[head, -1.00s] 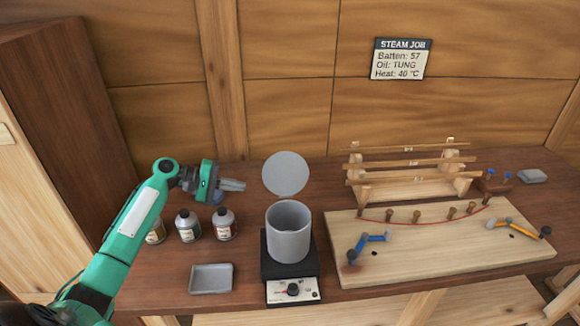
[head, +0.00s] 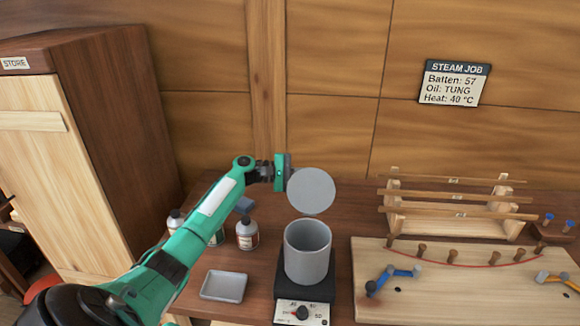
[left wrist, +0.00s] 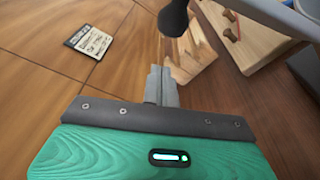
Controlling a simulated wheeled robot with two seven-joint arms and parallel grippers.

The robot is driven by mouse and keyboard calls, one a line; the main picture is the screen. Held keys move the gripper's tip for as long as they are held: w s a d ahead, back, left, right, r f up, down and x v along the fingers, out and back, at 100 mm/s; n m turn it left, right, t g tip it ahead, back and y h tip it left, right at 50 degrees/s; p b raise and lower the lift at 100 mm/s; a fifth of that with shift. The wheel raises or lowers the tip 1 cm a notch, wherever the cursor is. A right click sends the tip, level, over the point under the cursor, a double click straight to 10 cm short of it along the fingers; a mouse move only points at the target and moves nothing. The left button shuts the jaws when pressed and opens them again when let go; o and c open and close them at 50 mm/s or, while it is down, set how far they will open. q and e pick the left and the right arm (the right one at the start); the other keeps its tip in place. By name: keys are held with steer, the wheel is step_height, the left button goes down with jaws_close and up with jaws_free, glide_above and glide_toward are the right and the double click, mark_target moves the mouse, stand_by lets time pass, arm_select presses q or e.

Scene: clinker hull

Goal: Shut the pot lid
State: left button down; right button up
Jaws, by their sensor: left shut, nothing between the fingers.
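The grey pot (head: 307,258) stands open on a black heater (head: 318,314) in the head view. Its round grey lid (head: 311,191) stands raised, near upright, at the pot's back rim. My left gripper (left wrist: 162,86) is shut and empty, its two fingers together in the left wrist view. In the head view its green palm is at the lid's left edge, and the fingers are hidden behind the lid. I cannot tell whether they touch it. A dark knob (left wrist: 173,18), probably the lid's, shows ahead of the fingers in the wrist view. My right gripper is not in view.
A tall cabinet (head: 105,150) stands at left.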

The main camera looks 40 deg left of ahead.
mark_target(305, 175)
arm_select(q)
steer(key=s, duration=0.1)
steer(key=s+d+r+p, duration=0.1)
steer(key=s+p, duration=0.1)
steer(key=shift+s+d+r, duration=0.15)
steer(key=shift+s+r, duration=0.1)
steer(key=shift+r, duration=0.05)
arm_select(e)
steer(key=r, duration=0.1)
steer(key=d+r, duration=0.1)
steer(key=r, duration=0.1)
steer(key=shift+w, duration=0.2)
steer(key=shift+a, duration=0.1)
